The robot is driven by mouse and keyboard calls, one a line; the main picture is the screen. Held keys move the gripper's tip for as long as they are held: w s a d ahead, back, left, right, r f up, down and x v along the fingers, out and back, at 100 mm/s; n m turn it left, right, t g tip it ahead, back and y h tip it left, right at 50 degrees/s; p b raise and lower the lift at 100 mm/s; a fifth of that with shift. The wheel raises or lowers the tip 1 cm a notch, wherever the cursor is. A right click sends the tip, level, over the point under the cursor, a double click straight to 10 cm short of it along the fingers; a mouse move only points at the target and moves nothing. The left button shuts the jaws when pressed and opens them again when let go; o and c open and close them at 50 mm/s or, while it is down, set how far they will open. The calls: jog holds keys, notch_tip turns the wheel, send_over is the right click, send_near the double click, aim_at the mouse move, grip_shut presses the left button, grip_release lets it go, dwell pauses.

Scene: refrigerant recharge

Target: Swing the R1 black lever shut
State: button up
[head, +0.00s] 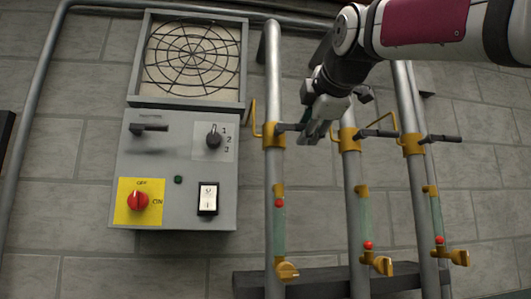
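Three black levers stick out to the right from yellow valve bodies on upright grey pipes. No R1 label is readable, so I cannot tell by marking which lever is R1. The left lever (285,127) is partly hidden behind my gripper. The middle lever (378,133) and the right lever (442,138) show more fully, both roughly level. My gripper (311,138) points down between the left and middle pipes, with its fingers at the outer end of the left lever. Contact is unclear, and so is the finger gap.
A grey control box (180,170) with a red knob (138,201) and switches hangs left of the pipes. A vent with a wire guard (193,58) sits above it. Sight tubes with red balls and lower yellow valves (288,270) line the pipes. A dark beam (320,279) crosses low.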

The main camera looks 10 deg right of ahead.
jog(key=s+r, duration=0.2)
jog(key=s, duration=0.9)
jog(key=shift+r, duration=0.1)
jog(key=s+f+m+g, duration=0.3)
jog(key=f+m, duration=0.3)
jog(key=f, duration=1.1)
jog(key=s+f+m+g, duration=0.3)
jog(key=s+f+m, duration=0.2)
jog(key=f, duration=1.3)
jog(key=s+f+m+g+b, duration=0.1)
jog(key=s+f+m+g, duration=0.3)
jog(key=f, duration=1.3)
jog(key=s+m, duration=0.1)
jog(key=m, duration=0.2)
jog(key=shift+f, duration=0.3)
jog(key=shift+s+a, duration=0.1)
